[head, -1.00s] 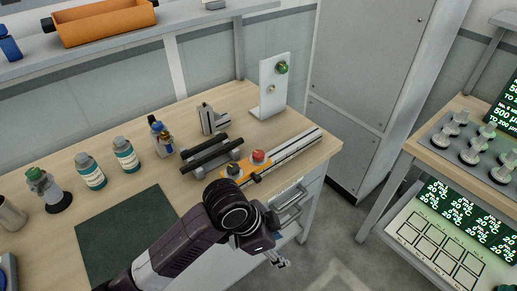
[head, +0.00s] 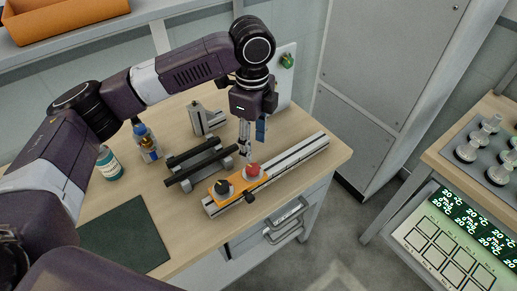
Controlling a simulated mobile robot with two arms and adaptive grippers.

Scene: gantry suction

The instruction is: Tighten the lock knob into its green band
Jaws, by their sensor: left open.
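An orange carriage (head: 238,188) sits on a pale slotted rail (head: 295,162) on the bench. It bears a red knob (head: 253,169) and a dark round knob (head: 223,187) on top, and a small black knob (head: 249,197) sticks out of its front side. I cannot tell for sure which of these is the lock knob, and I can make out no green band on the carriage. My left gripper (head: 247,148) is open and points down just above and behind the red knob. Its fingertips look apart from the knob. My right gripper is out of view.
Dark parallel bars (head: 200,162) lie left of the rail, with a grey metal bracket (head: 205,118) behind. A white upright panel with a green knob (head: 287,61) stands at the back. A bottle (head: 147,142) and a dark green mat (head: 125,235) are at left.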

